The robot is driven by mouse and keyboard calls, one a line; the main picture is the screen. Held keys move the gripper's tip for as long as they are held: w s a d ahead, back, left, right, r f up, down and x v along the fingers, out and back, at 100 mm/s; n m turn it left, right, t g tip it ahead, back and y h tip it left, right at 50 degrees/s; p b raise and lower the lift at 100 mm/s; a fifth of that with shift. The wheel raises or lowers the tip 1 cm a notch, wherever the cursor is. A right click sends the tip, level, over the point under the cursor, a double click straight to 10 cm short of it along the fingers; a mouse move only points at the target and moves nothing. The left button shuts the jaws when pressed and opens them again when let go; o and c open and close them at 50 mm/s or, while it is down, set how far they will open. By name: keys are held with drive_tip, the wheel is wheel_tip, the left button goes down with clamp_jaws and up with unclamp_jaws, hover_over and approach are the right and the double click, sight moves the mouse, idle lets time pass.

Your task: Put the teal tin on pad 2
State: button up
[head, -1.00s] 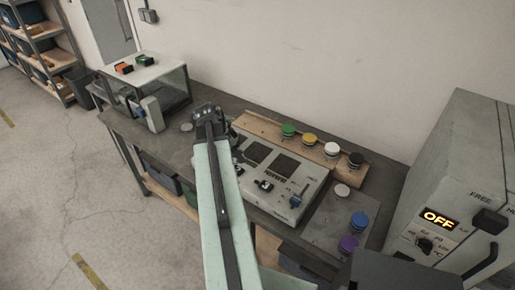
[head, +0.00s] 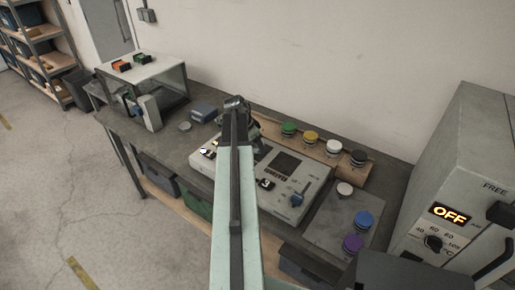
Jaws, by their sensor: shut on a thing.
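My gripper (head: 237,103) is at the far end of my raised arm, above the back left part of a grey control panel (head: 247,200). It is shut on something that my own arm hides. I see no teal tin in the open. A dark square pad (head: 283,166) shows on the panel, right of my arm. My arm covers the area left of it, and I cannot read the pad's number.
A wooden rack (head: 268,124) behind the panel holds green, yellow, white and black round tins. A cabinet showing OFF (head: 450,213) is at right. A blue-grey box (head: 203,112) lies left.

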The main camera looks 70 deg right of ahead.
drive_tip(key=shift+r, duration=0.1)
drive_tip(key=o, duration=1.6)
drive_tip(key=shift+a+r+p, duration=0.1)
drive_tip(key=shift+r+p, duration=0.25)
drive_tip(key=shift+p, duration=0.1)
drive_tip(key=p+v, duration=1)
drive_tip(key=v, duration=0.1)
drive_tip(key=shift+w+r, duration=0.1)
drive_tip(key=shift+r, duration=0.1)
